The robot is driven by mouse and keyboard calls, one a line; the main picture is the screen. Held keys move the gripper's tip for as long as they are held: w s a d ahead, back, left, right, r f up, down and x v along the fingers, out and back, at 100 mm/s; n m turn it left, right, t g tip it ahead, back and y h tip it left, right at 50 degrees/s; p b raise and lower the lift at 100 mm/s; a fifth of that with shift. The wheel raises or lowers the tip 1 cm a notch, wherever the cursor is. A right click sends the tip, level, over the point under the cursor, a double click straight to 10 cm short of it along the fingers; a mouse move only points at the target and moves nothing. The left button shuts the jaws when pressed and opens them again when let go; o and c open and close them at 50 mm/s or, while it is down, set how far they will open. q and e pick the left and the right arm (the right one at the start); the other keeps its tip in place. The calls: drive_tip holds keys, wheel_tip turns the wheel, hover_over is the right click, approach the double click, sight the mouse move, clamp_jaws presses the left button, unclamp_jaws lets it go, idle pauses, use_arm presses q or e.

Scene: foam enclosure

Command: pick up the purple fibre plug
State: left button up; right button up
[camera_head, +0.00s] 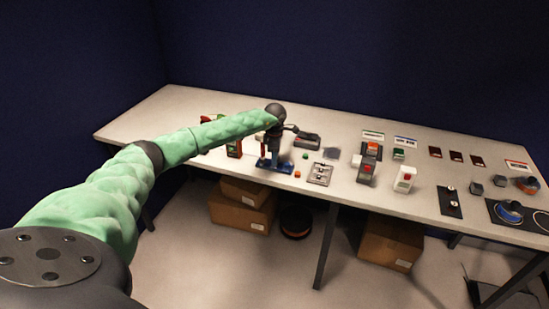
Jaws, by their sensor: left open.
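My left arm reaches in from the left in its green sleeve. Its dark gripper (271,150) points down over a blue base (283,168) near the front edge of the table. The gripper is open. It covers part of the blue base, and I cannot tell whether the fingertips touch anything there. I cannot make out a purple fibre plug; it may be hidden behind the gripper or too small to see. My right gripper is not in view.
The long white table (415,203) carries many small items. A metal plate (321,174) lies right of the gripper, with a red and grey block (366,171) and a white bottle-like item (405,179) further right. Cardboard boxes (391,243) stand below the table.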

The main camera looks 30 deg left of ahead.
use_arm(q)
clamp_jaws()
idle(0.4)
